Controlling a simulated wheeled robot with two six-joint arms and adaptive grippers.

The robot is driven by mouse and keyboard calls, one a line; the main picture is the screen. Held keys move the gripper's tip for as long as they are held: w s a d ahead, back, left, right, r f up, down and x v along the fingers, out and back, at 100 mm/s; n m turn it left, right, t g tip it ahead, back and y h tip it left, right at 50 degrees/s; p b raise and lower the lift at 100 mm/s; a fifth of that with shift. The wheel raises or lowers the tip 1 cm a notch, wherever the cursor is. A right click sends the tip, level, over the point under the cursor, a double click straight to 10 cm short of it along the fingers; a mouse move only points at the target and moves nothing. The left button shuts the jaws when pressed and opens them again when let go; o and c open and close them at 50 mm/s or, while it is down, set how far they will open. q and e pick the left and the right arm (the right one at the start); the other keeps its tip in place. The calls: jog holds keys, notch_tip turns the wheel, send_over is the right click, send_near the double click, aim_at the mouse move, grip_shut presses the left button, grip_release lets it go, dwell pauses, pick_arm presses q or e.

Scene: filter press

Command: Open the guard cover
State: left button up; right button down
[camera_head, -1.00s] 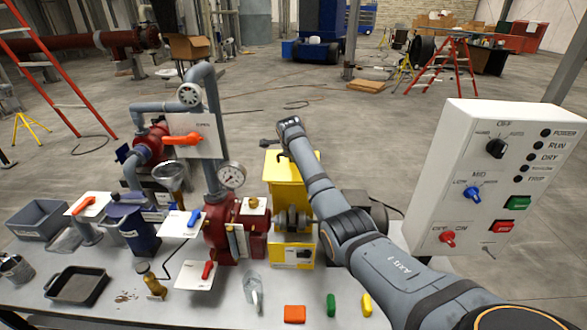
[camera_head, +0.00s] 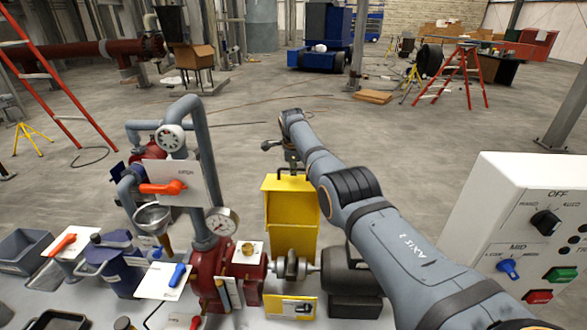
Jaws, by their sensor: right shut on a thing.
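The yellow guard cover (camera_head: 292,222) stands raised and upright behind the shaft coupling (camera_head: 291,266), with its hollow side facing me. The coupling is exposed in front of it, above a yellow base plate (camera_head: 278,309) with a label. My right gripper (camera_head: 288,155) is at the top edge of the cover, shut on its dark handle (camera_head: 283,177). The wrist and arm partly hide the grip and the right side of the cover. My left gripper is not in view.
A white control panel (camera_head: 530,225) stands at the right. Open floor lies behind the bench.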

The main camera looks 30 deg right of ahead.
jog(key=shift+r, duration=0.3)
jog(key=c, duration=1.7)
grip_release()
jog(key=o, duration=0.3)
jog(key=shift+s, duration=0.2)
jog(key=shift+w, duration=0.1)
jog(key=shift+a+r, duration=0.1)
jog(key=shift+r, duration=0.25)
jog(key=v, duration=1.1)
jog(key=shift+s, duration=0.3)
